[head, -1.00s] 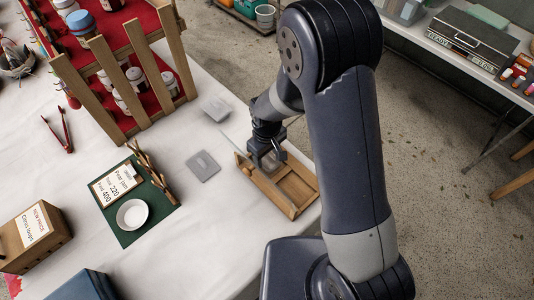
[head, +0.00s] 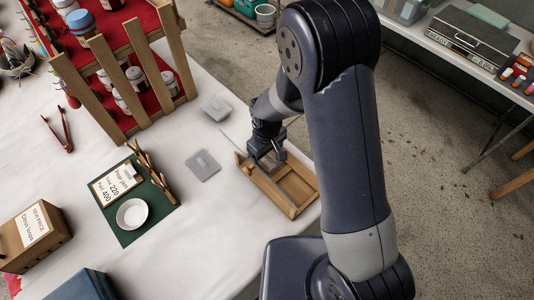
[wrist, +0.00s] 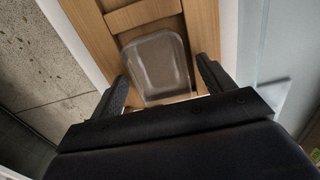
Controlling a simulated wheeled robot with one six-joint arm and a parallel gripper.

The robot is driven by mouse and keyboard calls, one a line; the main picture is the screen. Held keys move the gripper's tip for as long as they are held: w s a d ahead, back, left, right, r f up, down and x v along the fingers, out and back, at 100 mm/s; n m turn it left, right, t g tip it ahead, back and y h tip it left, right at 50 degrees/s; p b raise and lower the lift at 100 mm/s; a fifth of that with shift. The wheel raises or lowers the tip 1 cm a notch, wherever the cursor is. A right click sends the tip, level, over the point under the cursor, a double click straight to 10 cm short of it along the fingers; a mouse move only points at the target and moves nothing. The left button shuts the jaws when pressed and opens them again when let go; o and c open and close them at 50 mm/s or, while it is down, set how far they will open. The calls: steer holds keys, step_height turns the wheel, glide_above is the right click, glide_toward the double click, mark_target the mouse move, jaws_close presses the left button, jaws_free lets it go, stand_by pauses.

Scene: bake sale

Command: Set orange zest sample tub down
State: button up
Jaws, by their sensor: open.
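In the wrist view a clear plastic tub (wrist: 156,68) sits in an end compartment of a wooden divided tray (wrist: 205,30). I take it to be the orange zest sample tub, but no label is readable. My gripper (wrist: 168,88) is open, with one finger on each side of the tub and a visible gap on both sides. In the head view my gripper (head: 268,160) is low over the far-left end of the wooden tray (head: 290,208), and it mostly hides the tub there.
A green mat (head: 162,208) with a white bowl (head: 132,213) and price card is farther left. A wooden rack (head: 140,75) with jars stands behind. The tray is near the table's right edge.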

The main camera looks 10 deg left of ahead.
mark_target(267, 162)
step_height(267, 162, up, 12)
stand_by(0.5)
